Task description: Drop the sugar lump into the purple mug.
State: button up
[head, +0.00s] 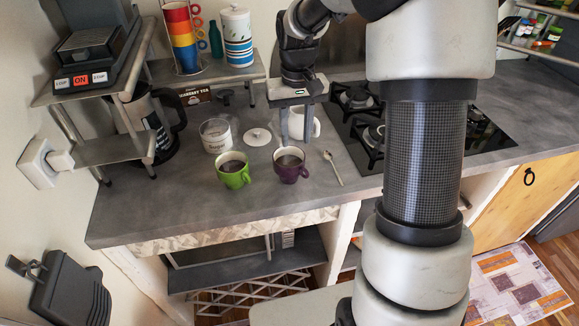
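The purple mug (290,168) stands upright on the grey counter with dark liquid in it. No single sugar lump can be made out. A clear jar (216,137) with whitish contents stands behind and left of the mug, and its contents are too small to tell apart. My gripper (296,138) points down behind the purple mug, in front of a white jug (298,124) that it partly hides. Its two fingers look apart, with no lump visible between them.
A green mug (233,174) stands just left of the purple mug, and a spoon (333,168) lies to its right. A round white lid (258,137) lies beside the jar. A coffee pot (160,120) and shelves stand left, a hob (365,125) right. The front left counter is clear.

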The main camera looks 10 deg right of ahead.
notch_tip(320, 180, up, 14)
jog(key=p, duration=0.1)
dwell(0.4)
jog(key=shift+r, duration=0.1)
jog(key=s+a+r+t+p, duration=0.1)
jog(key=s+r+t+p, duration=0.2)
jog(key=s+r, duration=0.6)
jog(key=s+f+t+p, duration=0.1)
jog(key=s+f+t, duration=0.1)
jog(key=s, duration=1.2)
jog(key=shift+s+a+f+t+p, duration=0.3)
jog(key=shift+a+f+p, duration=0.1)
jog(key=shift+f, duration=0.3)
